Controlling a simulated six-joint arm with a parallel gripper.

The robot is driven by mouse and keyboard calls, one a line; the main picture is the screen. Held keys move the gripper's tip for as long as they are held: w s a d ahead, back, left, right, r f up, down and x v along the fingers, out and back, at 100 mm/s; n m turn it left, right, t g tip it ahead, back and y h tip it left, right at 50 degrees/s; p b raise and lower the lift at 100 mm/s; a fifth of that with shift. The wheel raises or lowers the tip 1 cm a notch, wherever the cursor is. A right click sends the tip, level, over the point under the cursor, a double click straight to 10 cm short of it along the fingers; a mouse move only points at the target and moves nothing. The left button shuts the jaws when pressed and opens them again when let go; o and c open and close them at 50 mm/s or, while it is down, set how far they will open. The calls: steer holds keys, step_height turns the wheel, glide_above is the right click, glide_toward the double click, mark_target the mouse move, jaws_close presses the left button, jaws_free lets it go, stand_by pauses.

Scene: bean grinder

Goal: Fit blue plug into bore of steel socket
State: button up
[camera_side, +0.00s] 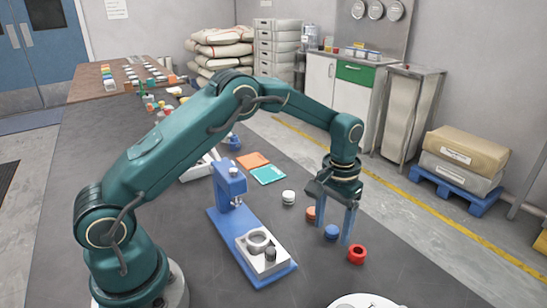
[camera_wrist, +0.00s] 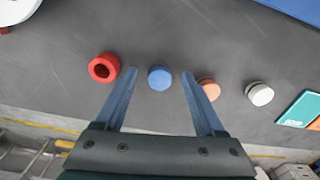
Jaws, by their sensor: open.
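The blue plug (camera_side: 332,232) stands on the dark table under my gripper; it also shows in the wrist view (camera_wrist: 160,78). My gripper (camera_side: 337,234) is open. In the wrist view its two blue fingers (camera_wrist: 159,72) are spread on either side of the blue plug, with gaps on both sides. Whether the fingertips are down at the plug's height is hard to tell. The steel socket with its round bore (camera_side: 258,241) sits on the white plate of the blue grinder stand (camera_side: 228,190), to the left of my gripper in the side view.
A red ring (camera_side: 357,254) and an orange plug (camera_side: 311,214) stand close to the fingers. A white plug (camera_side: 288,197) lies farther left. Teal (camera_side: 268,175) and orange (camera_side: 253,160) tiles lie behind. A white plate (camera_side: 366,301) is at the front edge.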

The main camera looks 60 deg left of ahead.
jaws_close()
steer(key=shift+r, duration=0.15)
